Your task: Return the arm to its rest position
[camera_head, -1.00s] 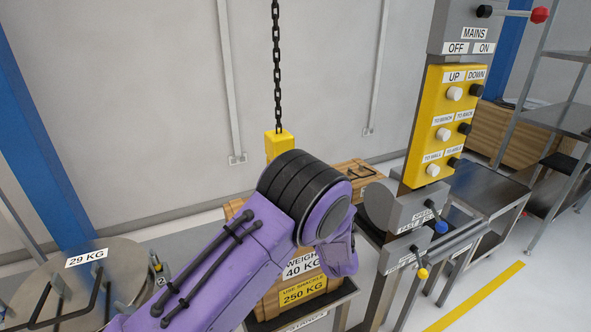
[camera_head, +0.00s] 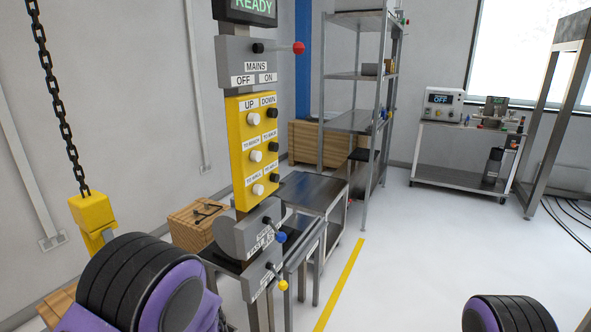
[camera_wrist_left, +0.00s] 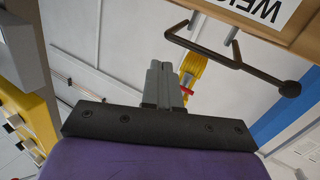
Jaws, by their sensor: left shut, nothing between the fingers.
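My left arm, purple with black rings, shows at the lower left of the head view, in front of the yellow hoist hook block (camera_head: 92,212) on its chain. The left gripper itself is outside the head view. In the left wrist view my left gripper (camera_wrist_left: 168,72) has its two grey fingers together, with nothing between them. A wooden crate (camera_wrist_left: 250,12) with a dark bar handle (camera_wrist_left: 235,58) is close by at the upper right, apart from the fingers. A purple and black part of my right arm shows at the lower right of the head view; its gripper is out of view.
The yellow control panel (camera_head: 254,150) with its MAINS box (camera_head: 256,62) stands just right of my left arm. A wooden crate (camera_head: 197,226) sits behind it. Metal tables (camera_head: 312,192) and a shelf (camera_head: 352,122) stand beyond.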

